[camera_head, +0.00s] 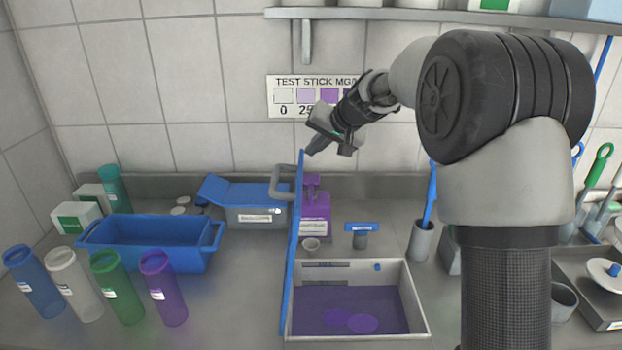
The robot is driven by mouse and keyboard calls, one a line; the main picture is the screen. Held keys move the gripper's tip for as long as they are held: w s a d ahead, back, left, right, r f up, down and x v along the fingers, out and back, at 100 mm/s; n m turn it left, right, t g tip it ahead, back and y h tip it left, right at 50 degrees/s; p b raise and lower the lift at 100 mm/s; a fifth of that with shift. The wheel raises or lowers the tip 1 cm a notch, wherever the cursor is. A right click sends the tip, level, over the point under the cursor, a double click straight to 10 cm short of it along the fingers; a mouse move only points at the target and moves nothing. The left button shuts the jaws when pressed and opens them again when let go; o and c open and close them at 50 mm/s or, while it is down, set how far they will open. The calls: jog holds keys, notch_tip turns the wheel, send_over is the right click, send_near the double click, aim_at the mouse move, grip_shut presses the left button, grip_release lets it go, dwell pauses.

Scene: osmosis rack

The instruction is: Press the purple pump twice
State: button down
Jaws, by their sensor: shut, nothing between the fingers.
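The purple pump (317,216) is a purple bottle with a pump head on top. It stands on the counter behind the grey basin, and its left side is partly hidden by an upright blue panel. My gripper (327,148) is shut and empty. In the picture it appears above the pump head, pointing down and to the left, with a visible gap between them. How far it is from the pump in depth I cannot tell.
The blue panel (293,270) with a grey handle stands upright at the left edge of the grey basin (418,300), which holds purple liquid. A blue tub (150,247) and several coloured bottles stand left. A grey cup (420,243) holds a blue tool. A shelf (380,14) runs above.

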notch_tip(320, 180, up, 4)
jog(key=p, duration=0.4)
send_over(314, 180)
jog(key=shift+f+b, duration=0.15)
jog(key=shift+b, duration=0.2)
notch_tip(314, 180, down, 9)
jog(key=b, duration=0.6)
jog(key=shift+b, duration=0.4)
dwell(1.4)
jog(key=shift+f+b, duration=0.25)
jog(key=shift+b, duration=0.25)
